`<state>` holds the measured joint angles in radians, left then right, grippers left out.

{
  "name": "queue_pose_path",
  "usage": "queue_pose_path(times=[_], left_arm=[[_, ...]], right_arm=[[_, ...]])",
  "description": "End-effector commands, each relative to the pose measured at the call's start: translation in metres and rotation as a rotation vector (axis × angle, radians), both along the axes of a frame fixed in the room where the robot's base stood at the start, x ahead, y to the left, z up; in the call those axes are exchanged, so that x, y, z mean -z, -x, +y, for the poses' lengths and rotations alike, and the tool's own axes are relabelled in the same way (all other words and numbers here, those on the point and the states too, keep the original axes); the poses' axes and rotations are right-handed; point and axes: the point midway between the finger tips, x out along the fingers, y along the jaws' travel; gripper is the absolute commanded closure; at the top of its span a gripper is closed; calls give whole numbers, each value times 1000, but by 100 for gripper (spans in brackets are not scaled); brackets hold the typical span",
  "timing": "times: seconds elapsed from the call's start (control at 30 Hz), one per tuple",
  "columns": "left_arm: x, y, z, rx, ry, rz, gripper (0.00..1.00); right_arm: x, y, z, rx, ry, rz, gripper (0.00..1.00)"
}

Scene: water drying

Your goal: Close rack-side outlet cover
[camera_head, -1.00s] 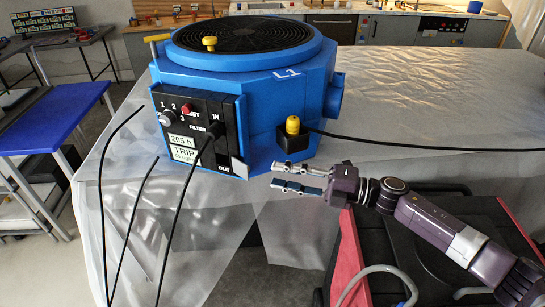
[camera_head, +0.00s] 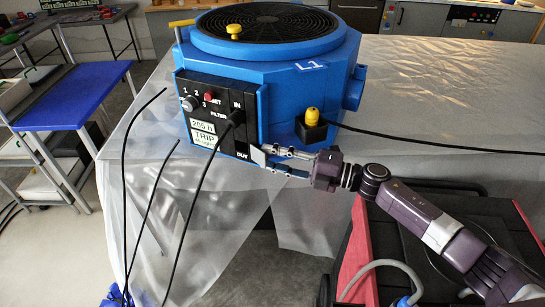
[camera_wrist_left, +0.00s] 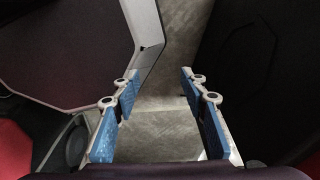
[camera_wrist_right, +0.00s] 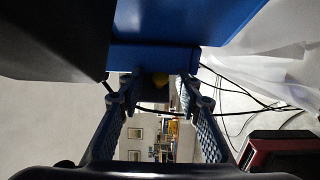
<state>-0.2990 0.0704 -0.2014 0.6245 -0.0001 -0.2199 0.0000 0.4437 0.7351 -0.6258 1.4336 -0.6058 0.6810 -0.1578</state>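The blue drying unit (camera_head: 275,95) marked L1 stands on the sheet-covered table. Its black control panel (camera_head: 222,110) faces front left. A light grey flap (camera_head: 258,155), apparently the outlet cover, stands out at an angle by the OUT label at the panel's lower right edge. My right gripper (camera_head: 274,159) is open, with its fingertips right beside the flap; I cannot tell if they touch it. In the right wrist view nothing is clearly held between its fingers (camera_wrist_right: 158,95). My left gripper (camera_wrist_left: 160,95) is open and empty; it is outside the head view.
A black cable (camera_head: 200,175) hangs from the panel's IN socket. A blue side table (camera_head: 70,97) stands at the left. The sheeted table (camera_head: 440,85) is clear on the right.

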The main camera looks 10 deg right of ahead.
Motion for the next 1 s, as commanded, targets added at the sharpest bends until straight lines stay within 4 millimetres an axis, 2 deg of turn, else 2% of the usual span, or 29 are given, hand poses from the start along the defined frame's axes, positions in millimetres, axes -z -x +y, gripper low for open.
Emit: queue_pose_path(times=[0.03, 0.27, 0.63, 1.0], left_arm=[[0, -1, 0, 1, 0, -1, 60], [0, 0, 4, 2, -5, 0, 60], [-6, 2, 9, 3, -11, 5, 60], [-39, 3, 10, 1, -12, 6, 60]], right_arm=[[0, 0, 0, 0, 0, 0, 74], [0, 0, 0, 0, 1, 1, 100], [-1, 3, 1, 31, 0, 2, 100], [-2, 17, 11, 269, -6, 9, 100]])
